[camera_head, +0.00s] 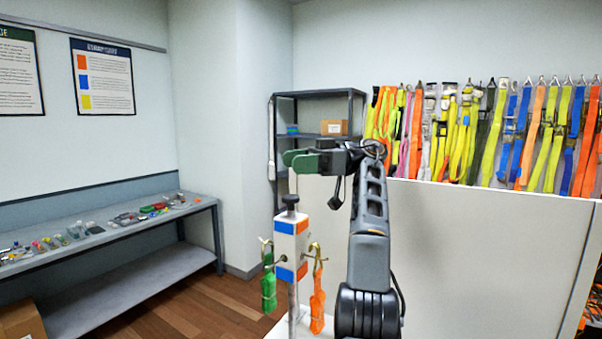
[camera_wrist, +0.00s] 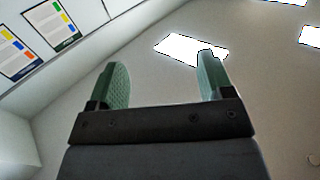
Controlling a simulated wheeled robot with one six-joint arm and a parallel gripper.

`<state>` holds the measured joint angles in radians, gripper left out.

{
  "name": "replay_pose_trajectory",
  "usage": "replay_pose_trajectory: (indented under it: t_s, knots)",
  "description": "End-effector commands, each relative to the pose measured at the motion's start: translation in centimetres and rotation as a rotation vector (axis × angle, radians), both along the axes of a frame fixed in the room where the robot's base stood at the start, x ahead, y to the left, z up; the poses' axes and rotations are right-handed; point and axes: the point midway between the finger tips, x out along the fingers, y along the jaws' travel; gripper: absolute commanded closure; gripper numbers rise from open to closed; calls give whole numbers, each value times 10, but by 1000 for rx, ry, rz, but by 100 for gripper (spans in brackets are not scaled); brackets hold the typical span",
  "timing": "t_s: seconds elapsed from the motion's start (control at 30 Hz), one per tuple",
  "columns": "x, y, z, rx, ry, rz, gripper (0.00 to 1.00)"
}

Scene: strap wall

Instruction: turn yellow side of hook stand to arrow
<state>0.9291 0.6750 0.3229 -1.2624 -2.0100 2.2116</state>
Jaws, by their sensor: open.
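The hook stand (camera_head: 290,250) stands upright in the head view, a pale block on a metal post with a black knob (camera_head: 291,200) on top. No yellow side and no arrow show. A green strap bundle (camera_head: 269,289) hangs from a hook on the left, and an orange strap bundle (camera_head: 317,305) from a hook on the right. My gripper (camera_head: 291,159) is above the knob, apart from the stand. In the wrist view my gripper (camera_wrist: 164,78) is open and empty, facing wall and ceiling.
A pale panel (camera_head: 480,250) stands behind my arm at right, with many straps (camera_head: 500,135) hanging on the wall beyond. A workbench (camera_head: 205,205) with small items runs along the left wall. A dark shelf (camera_head: 320,93) stands at the back. The floor between bench and stand is clear.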

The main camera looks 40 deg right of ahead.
Motion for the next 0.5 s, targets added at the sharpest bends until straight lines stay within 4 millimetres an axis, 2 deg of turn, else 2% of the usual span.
replay_pose_trajectory:
  t_s: [0.2,0.5]
  knots:
    - [-23,12,10,-1,-1,-2,26]
    - [-32,17,17,0,0,0,26]
